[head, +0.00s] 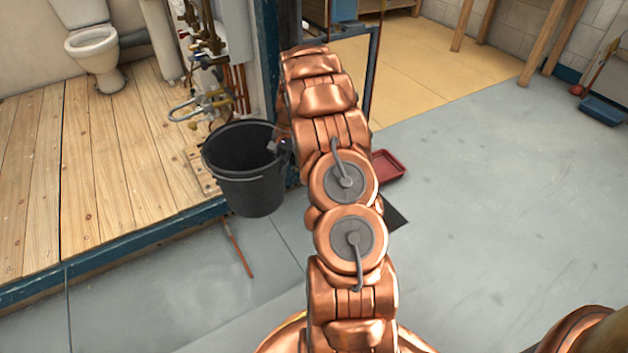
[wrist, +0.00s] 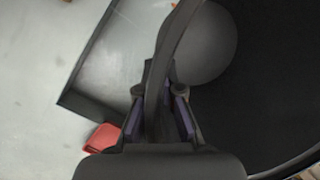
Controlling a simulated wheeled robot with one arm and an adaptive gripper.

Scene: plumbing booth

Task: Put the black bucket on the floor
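The black bucket (head: 243,186) is upright and left of my arm in the head view, in front of the raised wooden floor's edge. My gripper (head: 281,146) is at the right side of its rim, partly hidden by my arm. In the wrist view, the two fingers (wrist: 159,116) lie on either side of the bucket's wall, with the bucket's dark inside (wrist: 275,80) to the right. The gripper looks shut on the rim. I cannot tell whether the bucket's base touches the grey floor (head: 480,220).
A raised wooden platform (head: 100,170) with a blue edge is at the left, with pipes and valves (head: 208,75) behind the bucket. A red tray (head: 389,167) lies right of my arm. A thin brown rod (head: 238,250) lies on the floor.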

